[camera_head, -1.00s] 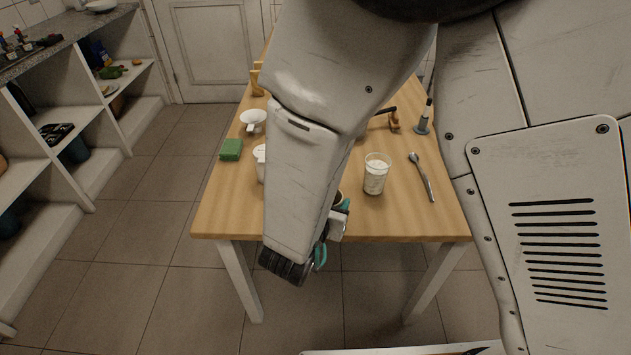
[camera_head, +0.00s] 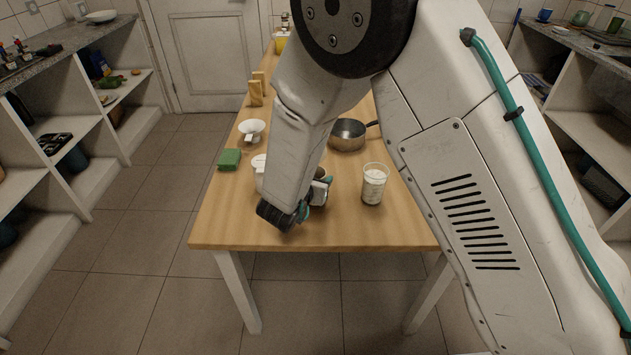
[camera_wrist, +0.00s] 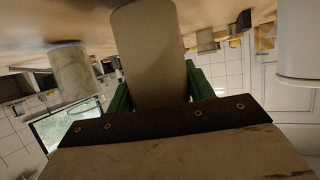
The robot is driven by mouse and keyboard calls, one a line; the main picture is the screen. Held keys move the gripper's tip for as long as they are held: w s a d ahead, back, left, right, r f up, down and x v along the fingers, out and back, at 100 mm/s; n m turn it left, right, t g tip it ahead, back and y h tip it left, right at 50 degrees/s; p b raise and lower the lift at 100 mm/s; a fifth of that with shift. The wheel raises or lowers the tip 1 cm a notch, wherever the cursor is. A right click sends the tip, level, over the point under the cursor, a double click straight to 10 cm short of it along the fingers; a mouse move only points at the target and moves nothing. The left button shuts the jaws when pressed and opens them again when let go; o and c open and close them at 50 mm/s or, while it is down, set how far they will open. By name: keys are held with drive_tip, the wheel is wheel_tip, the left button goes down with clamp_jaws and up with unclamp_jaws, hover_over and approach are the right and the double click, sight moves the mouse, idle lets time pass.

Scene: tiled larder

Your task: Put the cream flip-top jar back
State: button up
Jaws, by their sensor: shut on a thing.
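My gripper (camera_head: 319,188) is low over the near part of the wooden table, partly hidden by my own forearm. In the wrist view my gripper (camera_wrist: 160,85) has its green fingers on either side of a cream-beige cylinder, the cream jar (camera_wrist: 150,45), and is shut on it. I cannot tell whether the jar touches the table.
A glass of white contents (camera_head: 373,186) stands close right of my gripper, a white lidded pot (camera_head: 260,172) close left. A saucepan (camera_head: 347,135), a green block (camera_head: 229,159) and a white cup (camera_head: 252,130) are around. The table's (camera_head: 217,220) near left corner is clear.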

drive_tip(key=shift+f, duration=0.5)
drive_tip(key=shift+f, duration=0.15)
drive_tip(key=o, duration=1)
drive_tip(key=shift+o, duration=0.2)
drive_tip(key=shift+s+a+r, duration=0.1)
drive_tip(key=shift+s+r, duration=0.1)
drive_tip(key=shift+r, duration=0.05)
drive_tip(key=v, duration=1.1)
drive_tip(key=shift+s, duration=0.25)
drive_tip(key=shift+r, duration=0.1)
